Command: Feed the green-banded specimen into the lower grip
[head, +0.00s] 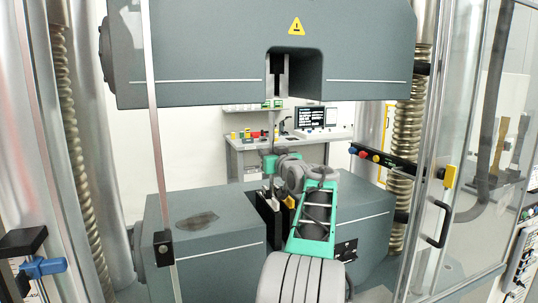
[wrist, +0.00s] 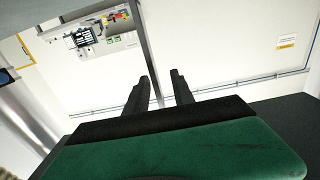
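The lower grip (head: 225,243) is a grey block with a dark central slot, partly hidden behind my arm. My gripper (head: 269,163) is above the slot, small and partly blocked in the head view. In the wrist view its two black fingers (wrist: 160,76) are apart. A grey bar (wrist: 143,40) shows between them, with no clear contact on both sides.
The upper crosshead (head: 230,50) hangs above with a notch in its middle. A clear door with a black handle (head: 438,223) stands at right, and a slim post (head: 155,140) at left. A bench (head: 290,143) stands behind.

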